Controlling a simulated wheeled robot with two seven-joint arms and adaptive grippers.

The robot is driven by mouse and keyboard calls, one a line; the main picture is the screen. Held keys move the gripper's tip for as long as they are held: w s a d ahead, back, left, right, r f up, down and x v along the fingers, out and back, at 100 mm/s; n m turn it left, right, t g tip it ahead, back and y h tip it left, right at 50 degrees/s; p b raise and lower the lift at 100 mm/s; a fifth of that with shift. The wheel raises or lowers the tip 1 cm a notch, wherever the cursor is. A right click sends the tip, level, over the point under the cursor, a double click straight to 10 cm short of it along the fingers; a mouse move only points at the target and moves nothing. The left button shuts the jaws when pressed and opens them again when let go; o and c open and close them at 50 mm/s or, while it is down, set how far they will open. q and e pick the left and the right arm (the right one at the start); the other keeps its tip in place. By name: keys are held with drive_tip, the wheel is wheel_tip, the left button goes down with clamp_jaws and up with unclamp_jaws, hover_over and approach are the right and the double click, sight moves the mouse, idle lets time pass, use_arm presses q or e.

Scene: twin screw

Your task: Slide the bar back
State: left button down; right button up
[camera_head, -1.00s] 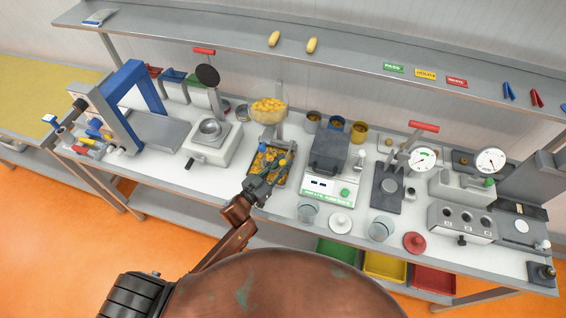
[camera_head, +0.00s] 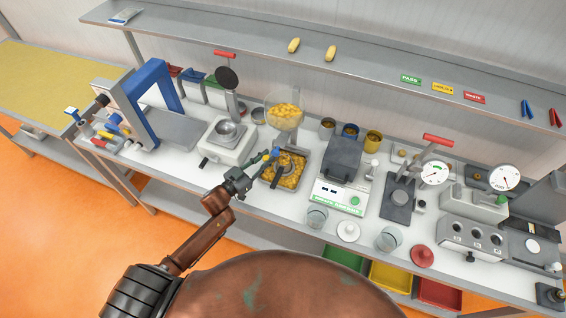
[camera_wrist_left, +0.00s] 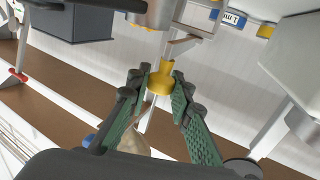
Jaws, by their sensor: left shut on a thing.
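My left gripper (camera_head: 261,165) is at the left of the hopper stand on the white bench top. In the left wrist view its green-padded fingers (camera_wrist_left: 160,90) are shut around a yellow knob (camera_wrist_left: 160,82). A grey bar (camera_wrist_left: 180,46) shows beyond the knob; I cannot tell exactly how the two join. In the head view the knob is small and partly hidden by the fingers. The clear hopper (camera_head: 285,116) holds yellow pieces and stands above a tray (camera_head: 303,163) of similar pieces. My right gripper is not in view.
A grey-white device with a round metal cup (camera_head: 229,133) stands close to the left of my gripper. A scale with a dark top (camera_head: 343,158) stands to the right. Glass jars (camera_head: 317,216) stand along the front. A shelf (camera_head: 230,40) runs above.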

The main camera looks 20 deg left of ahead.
use_arm(q)
drive_tip(key=shift+a, duration=0.8)
drive_tip(key=c, duration=1.7)
unclamp_jaws()
drive_tip(key=shift+a, duration=0.1)
drive_tip(key=shift+c, duration=0.2)
drive_tip(key=v, duration=1.2)
drive_tip(key=shift+f, duration=0.1)
